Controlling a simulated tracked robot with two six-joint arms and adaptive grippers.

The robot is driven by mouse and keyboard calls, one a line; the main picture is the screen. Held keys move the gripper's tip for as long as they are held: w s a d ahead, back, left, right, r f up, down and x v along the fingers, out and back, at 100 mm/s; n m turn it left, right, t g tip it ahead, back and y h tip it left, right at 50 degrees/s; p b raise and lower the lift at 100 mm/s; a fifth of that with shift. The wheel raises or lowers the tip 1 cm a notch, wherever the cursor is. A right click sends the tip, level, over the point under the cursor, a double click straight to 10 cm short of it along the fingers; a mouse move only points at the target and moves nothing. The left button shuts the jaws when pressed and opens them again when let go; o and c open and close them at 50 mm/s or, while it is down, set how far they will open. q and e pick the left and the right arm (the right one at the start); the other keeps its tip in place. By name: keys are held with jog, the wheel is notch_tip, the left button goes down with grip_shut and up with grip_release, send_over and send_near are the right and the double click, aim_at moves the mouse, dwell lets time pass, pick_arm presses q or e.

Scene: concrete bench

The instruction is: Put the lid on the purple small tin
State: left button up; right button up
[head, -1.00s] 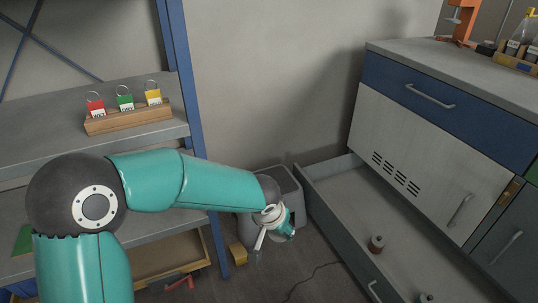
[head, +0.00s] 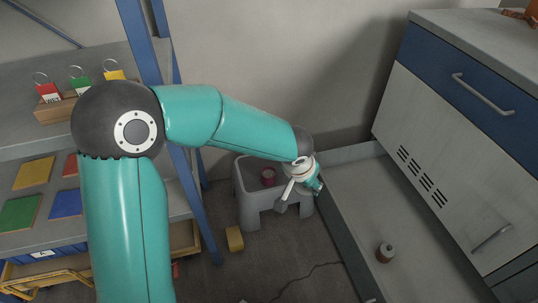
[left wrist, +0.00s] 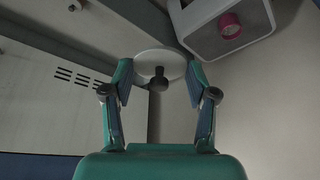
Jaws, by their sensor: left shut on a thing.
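The purple small tin (head: 268,176) stands open on top of a grey stool (head: 243,178), and it also shows at the upper right of the left wrist view (left wrist: 230,26). My left gripper (head: 313,187) is beside the stool's right edge, to the right of the tin. In the left wrist view my left gripper (left wrist: 160,75) is shut on a pale round lid (left wrist: 153,60). The lid's dark knob (left wrist: 158,80) faces the camera. The lid is apart from the tin. I cannot make out the lid clearly in the head view. My right gripper is not in view.
A blue post (head: 197,200) stands left of the stool. A yellow block (head: 234,238) is on the floor.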

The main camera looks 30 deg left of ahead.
pick_arm(q)
jog(key=shift+w+f, duration=0.1)
jog(key=shift+w, duration=0.2)
pick_arm(e)
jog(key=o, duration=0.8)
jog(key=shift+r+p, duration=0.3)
jog(key=shift+p, duration=0.05)
pick_arm(q)
jog(key=w+a+f+n+y, duration=0.1)
jog(key=w+a+f+n, duration=0.3)
jog(key=w+a+f, duration=0.5)
jog(key=shift+w+a+f+n+g+y, duration=0.2)
jog(key=shift+w+a+f+n, duration=0.25)
jog(key=shift+w+a+f, duration=1.05)
jog(key=shift+w+a+f+n+g+y, duration=0.1)
jog(key=shift+w+a+f+n+y, duration=0.25)
jog(key=shift+a+f, duration=2.1)
jog(key=shift+w+a+f+n+g+y, duration=0.15)
jog(key=shift+w+a+f+n, duration=0.6)
jog(key=shift+a+f, duration=1.25)
jog(key=shift+m+b+x, duration=0.25)
jog(key=shift+b+x, duration=0.65)
jog(key=shift+b, duration=0.35)
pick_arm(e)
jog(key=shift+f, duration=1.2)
pick_arm(q)
jog(key=shift+s+d+r, duration=0.1)
jog(key=shift+r, duration=0.05)
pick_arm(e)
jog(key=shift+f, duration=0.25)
